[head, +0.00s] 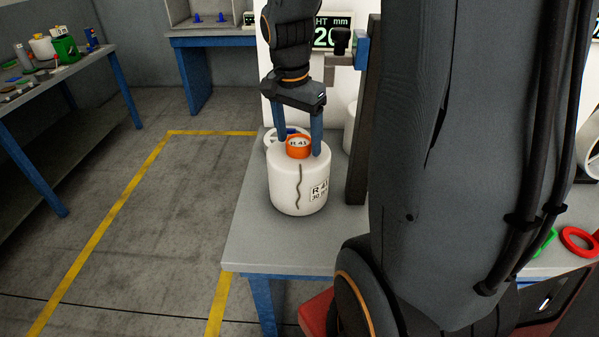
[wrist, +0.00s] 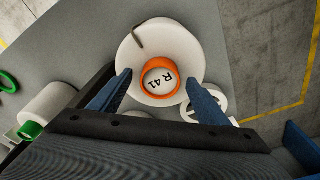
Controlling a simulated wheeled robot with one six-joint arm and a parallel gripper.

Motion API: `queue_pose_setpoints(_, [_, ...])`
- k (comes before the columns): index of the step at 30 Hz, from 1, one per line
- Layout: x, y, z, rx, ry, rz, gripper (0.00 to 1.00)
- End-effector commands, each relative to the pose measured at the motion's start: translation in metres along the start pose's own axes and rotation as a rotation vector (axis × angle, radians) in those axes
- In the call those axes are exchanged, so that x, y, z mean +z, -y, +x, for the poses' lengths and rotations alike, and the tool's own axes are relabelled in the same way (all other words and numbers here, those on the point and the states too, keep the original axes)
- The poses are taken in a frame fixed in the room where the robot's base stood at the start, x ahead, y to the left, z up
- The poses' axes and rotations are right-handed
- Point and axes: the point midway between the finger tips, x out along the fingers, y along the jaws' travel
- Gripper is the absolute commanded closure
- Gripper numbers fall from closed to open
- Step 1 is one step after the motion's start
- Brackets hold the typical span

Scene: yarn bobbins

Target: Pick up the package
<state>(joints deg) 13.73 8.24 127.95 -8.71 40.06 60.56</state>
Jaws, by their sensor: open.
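The package appears to be a white yarn bobbin (head: 286,188) with an orange top ring (head: 298,153) marked R 41. It stands upright on the grey table, with a label and a dark wavy strand on its side. My gripper (head: 300,148) is above it, pointing down, its blue fingers open on either side of the orange ring. In the wrist view the bobbin (wrist: 190,45) lies ahead of the fingers, and the orange ring (wrist: 147,92) shows between them (wrist: 158,88). I cannot tell whether the fingers touch the bobbin.
A white spoked ring (wrist: 205,103) lies close behind the bobbin. A dark upright post (head: 362,135) with a display stands to the right. Another white bobbin with a green core (wrist: 32,130) shows in the wrist view. The table (head: 270,250) is clear in front.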

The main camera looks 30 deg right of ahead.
Motion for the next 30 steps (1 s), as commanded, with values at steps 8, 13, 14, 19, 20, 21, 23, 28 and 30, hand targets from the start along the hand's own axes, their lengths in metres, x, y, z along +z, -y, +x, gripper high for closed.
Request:
queue_pose_setpoints(8, [0.0,0.0,0.0,0.0,0.0,0.0,0.64])
queue_pose_setpoints(13, [0.0,0.0,0.0,0.0,0.0,0.0,0.93])
queue_pose_setpoints(14, [0.0,0.0,0.0,0.0,0.0,0.0,0.98])
queue_pose_setpoints(19, [-0.001,0.001,-0.001,-0.003,-0.002,0.0,1.0])
queue_pose_setpoints(20, [-0.001,0.001,-0.001,-0.002,-0.002,0.0,1.0])
queue_pose_setpoints(21, [-0.001,0.001,-0.001,-0.002,-0.002,0.0,1.0])
queue_pose_setpoints(23, [-0.001,0.001,-0.002,-0.003,-0.002,0.0,1.0])
queue_pose_setpoints(28, [-0.002,0.002,-0.007,-0.004,-0.003,0.0,1.0])
queue_pose_setpoints(30, [-0.002,0.002,-0.012,-0.005,-0.003,0.001,1.0])
